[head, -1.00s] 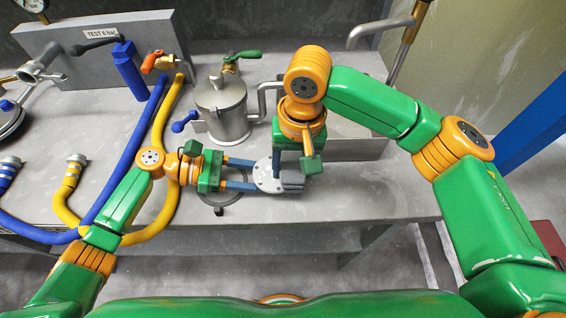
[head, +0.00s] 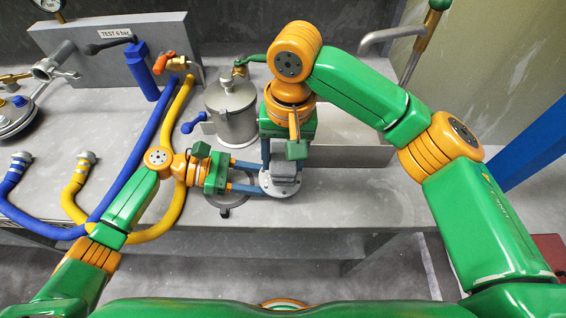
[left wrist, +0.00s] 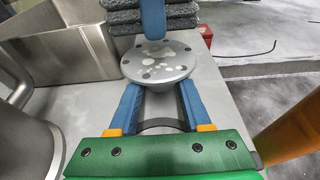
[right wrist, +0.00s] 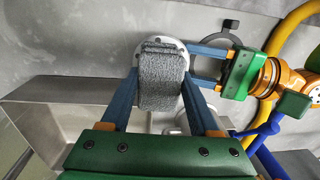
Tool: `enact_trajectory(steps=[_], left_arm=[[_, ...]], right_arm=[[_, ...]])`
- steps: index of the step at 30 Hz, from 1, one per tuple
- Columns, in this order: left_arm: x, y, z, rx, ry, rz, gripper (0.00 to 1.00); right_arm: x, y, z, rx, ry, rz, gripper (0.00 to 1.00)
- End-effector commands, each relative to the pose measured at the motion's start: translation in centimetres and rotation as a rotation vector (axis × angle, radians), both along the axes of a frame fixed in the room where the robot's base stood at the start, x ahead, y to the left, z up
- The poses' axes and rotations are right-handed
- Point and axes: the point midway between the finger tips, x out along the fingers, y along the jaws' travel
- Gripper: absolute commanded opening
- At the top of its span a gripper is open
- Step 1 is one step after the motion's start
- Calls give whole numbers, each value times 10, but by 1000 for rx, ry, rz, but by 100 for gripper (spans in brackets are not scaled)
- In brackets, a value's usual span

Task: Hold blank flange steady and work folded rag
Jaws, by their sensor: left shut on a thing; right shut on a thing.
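The blank flange (head: 280,192) is a round grey metal disc with pale spots on its top face, clear in the left wrist view (left wrist: 160,70). My left gripper (head: 258,176) is shut on it, one blue finger at each side, coming from the left. The folded rag (right wrist: 160,78) is a thick grey cloth, gripped between the fingers of my right gripper (right wrist: 158,92). The rag lies over part of the flange in the head view; in the left wrist view it shows at the far rim. Whether it touches the face I cannot tell.
A lidded steel pail (head: 232,118) stands behind my left gripper. A dark ring (head: 232,204) lies on the bench below it. An open metal bin (head: 350,155) is to the right. Blue and yellow hoses (head: 180,115) run at the left. The bench front at right is bare.

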Motion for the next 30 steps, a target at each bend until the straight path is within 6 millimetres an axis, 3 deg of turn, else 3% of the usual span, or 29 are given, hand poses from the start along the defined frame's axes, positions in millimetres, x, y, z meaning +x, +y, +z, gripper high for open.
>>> enact_trajectory(steps=[11, 12, 15, 24, 26, 30], left_arm=[[0, 0, 0, -1, 0, 0, 0], [0, 0, 0, 0, 0, 0, 53], [0, 0, 0, 0, 0, 0, 80], [0, 5, 1, 1, 1, 1, 83], [1, 14, 4, 1, 0, 2, 83], [1, 52, 15, 3, -1, 5, 83]], right_arm=[[0, 0, 1, 0, 1, 0, 10], [0, 0, 1, 0, 1, 0, 10], [0, 0, 0, 0, 1, 0, 10], [0, 0, 0, -1, 1, 0, 10], [0, 0, 0, -1, 1, 0, 10], [0, 0, 0, -1, 1, 0, 10]])
